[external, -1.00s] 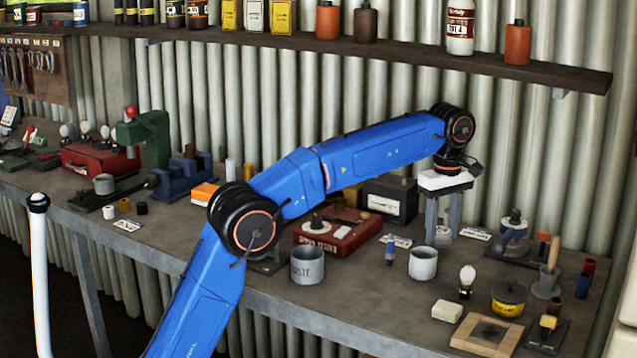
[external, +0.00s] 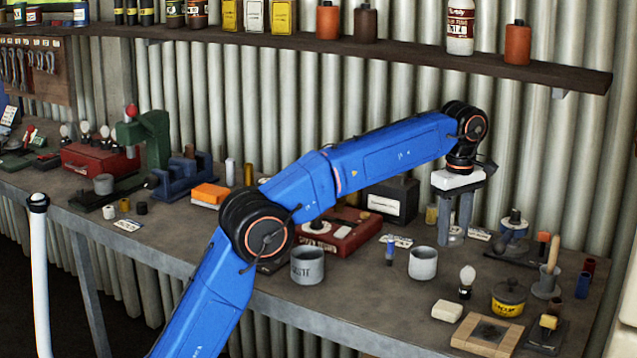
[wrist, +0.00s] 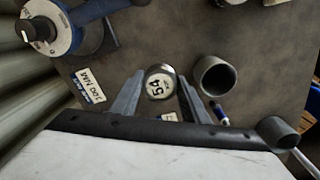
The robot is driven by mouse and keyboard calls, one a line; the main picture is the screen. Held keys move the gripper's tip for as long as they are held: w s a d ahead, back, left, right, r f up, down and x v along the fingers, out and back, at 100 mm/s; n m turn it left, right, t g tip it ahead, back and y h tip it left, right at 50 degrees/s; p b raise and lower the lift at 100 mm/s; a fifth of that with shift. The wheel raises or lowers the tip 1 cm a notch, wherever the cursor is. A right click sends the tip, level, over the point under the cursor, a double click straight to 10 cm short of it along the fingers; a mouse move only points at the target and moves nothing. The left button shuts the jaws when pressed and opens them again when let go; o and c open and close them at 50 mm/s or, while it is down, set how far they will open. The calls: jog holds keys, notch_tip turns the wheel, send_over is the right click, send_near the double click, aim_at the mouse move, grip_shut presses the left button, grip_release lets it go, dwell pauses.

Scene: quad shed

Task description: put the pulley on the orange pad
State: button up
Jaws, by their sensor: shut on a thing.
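My gripper (external: 456,222) points down above the bench at the right, its two grey fingers shut on a short round grey piece with a white face marked 54 (wrist: 160,82). I take this piece to be the pulley; in the external view it shows small between the fingertips (external: 456,236). In the wrist view my gripper (wrist: 160,97) has one finger on each side of it. An orange block with a pale lower edge (external: 210,193), which looks like the orange pad, lies at the left-middle of the bench, far from my gripper.
A grey cup (external: 423,263) and a small blue bottle (external: 389,250) stand left of my gripper. A larger grey cup (external: 307,266) and a red box (external: 343,236) lie between it and the orange block. A blue-rimmed device (external: 514,224) stands to the right. A shelf (external: 350,58) runs above.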

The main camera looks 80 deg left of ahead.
jog(key=s+a+r+n, duration=0.1)
jog(key=s+a, duration=0.4)
jog(key=a, duration=0.1)
jog(key=s+a+r+n, duration=0.1)
jog(key=s+a+r, duration=0.1)
jog(key=s+a, duration=0.4)
jog(key=s+a+r+n, duration=0.2)
jog(key=s+a, duration=0.4)
jog(key=a, duration=0.2)
jog(key=shift+s+a+r, duration=0.15)
jog(key=shift+s+r, duration=0.05)
jog(key=shift+r, duration=0.05)
jog(key=s+a+r+n, duration=0.3)
jog(key=s+a+n, duration=0.3)
jog(key=s+a, duration=1.1)
jog(key=n, duration=0.8)
send_near(211, 189)
jog(key=shift+f, duration=3.05)
jog(key=shift+f, duration=0.1)
jog(key=o, duration=1.1)
jog(key=shift+o, duration=0.2)
